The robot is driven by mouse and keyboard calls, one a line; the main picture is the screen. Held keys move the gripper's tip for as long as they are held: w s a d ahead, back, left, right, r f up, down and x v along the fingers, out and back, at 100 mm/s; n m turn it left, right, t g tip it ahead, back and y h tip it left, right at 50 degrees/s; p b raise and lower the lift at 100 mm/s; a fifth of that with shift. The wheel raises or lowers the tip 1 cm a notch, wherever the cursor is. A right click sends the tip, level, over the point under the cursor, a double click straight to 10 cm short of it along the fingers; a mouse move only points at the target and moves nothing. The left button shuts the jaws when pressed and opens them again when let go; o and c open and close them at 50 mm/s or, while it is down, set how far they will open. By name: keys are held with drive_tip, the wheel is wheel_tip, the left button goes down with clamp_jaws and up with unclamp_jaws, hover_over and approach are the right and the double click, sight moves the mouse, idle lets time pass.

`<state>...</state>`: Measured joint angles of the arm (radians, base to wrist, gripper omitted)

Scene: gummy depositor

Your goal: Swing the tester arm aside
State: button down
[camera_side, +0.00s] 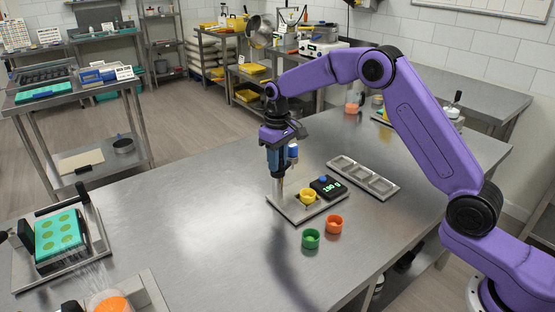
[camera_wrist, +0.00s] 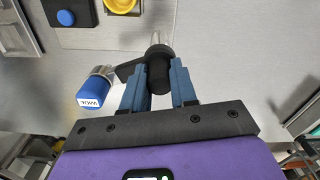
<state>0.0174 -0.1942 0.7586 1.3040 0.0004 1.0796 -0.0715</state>
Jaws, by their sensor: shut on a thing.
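The tester stands on a metal base plate (camera_side: 285,211), with a yellow cup (camera_side: 307,196) and a black readout (camera_side: 328,187) showing "150 g" in green. Its upright metal post (camera_side: 277,190) rises beneath my gripper (camera_side: 275,166). In the wrist view, my gripper (camera_wrist: 159,82) is shut on the black handle (camera_wrist: 159,72) of the tester arm. The arm's short dark link (camera_wrist: 129,70) leads left to a blue-and-silver cylinder (camera_wrist: 98,87) with a white label. That blue cylinder also shows beside my fingers in the side view (camera_side: 293,152). The yellow cup is partly cut off in the wrist view (camera_wrist: 121,5).
A green cup (camera_side: 311,238) and an orange cup (camera_side: 334,224) stand in front of the tester. An empty metal tray (camera_side: 362,178) lies behind it, to the right. A station with a teal mold (camera_side: 59,236) is at the left. The table between is clear.

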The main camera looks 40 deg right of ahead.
idle(0.3)
drive_tip(key=c, duration=0.9)
unclamp_jaws()
drive_tip(key=shift+r, duration=0.15)
wheel_tip(320, 180, up, 17)
drive_tip(key=shift+r, duration=0.15)
drive_tip(key=shift+s+a, duration=0.1)
